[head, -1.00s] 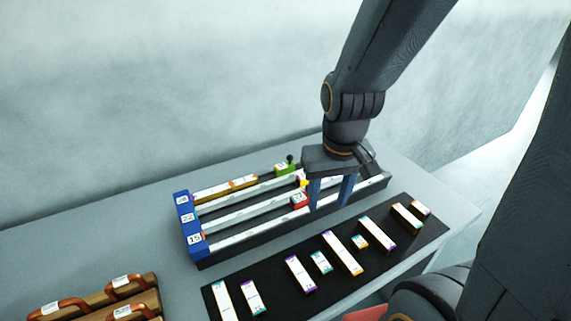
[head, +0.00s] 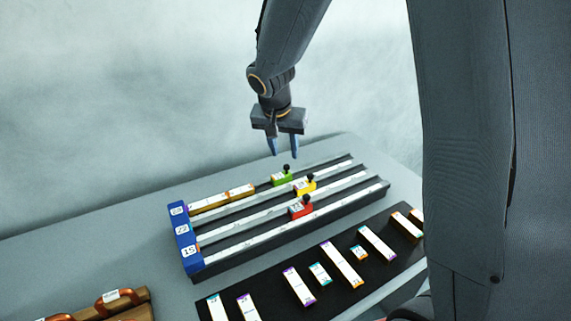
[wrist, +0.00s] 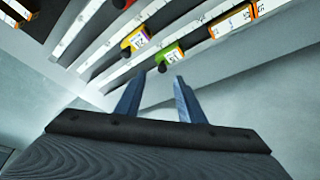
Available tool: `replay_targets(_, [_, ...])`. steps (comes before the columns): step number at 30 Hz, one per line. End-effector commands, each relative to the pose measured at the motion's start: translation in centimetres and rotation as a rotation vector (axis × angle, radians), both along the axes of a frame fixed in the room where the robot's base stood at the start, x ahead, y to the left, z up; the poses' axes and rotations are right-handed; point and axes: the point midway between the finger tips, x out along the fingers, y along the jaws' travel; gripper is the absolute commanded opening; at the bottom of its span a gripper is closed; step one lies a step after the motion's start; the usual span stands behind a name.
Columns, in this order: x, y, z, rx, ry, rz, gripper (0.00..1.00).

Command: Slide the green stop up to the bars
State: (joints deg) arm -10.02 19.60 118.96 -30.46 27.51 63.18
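The green stop (head: 282,179), with a black knob on top, sits in the back channel of the rack. Two orange-edged bars (head: 210,201) lie end to end in that channel against the blue end block (head: 184,235). A gap separates the green stop from the nearer bar (head: 241,191). My gripper (head: 283,154) is open and empty, raised above and behind the green stop. In the wrist view the green stop (wrist: 172,58) lies just beyond my fingertips (wrist: 156,80), and the bars (wrist: 232,22) are to the upper right.
A yellow stop (head: 305,187) and a red stop (head: 300,209) sit in the nearer channels. A black mat (head: 328,295) with several loose bars lies in front. The table behind the rack is clear.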

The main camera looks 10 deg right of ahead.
Motion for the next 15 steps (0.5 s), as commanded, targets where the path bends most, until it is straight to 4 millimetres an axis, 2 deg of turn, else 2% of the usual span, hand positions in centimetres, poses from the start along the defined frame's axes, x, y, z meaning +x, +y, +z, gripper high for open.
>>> replay_targets(5, [1.1,0.1,-0.5,0.000,-0.015,-0.021,0.35])
replay_targets(15, [2.4,-0.8,-4.7,0.001,-0.011,-0.020,0.35])
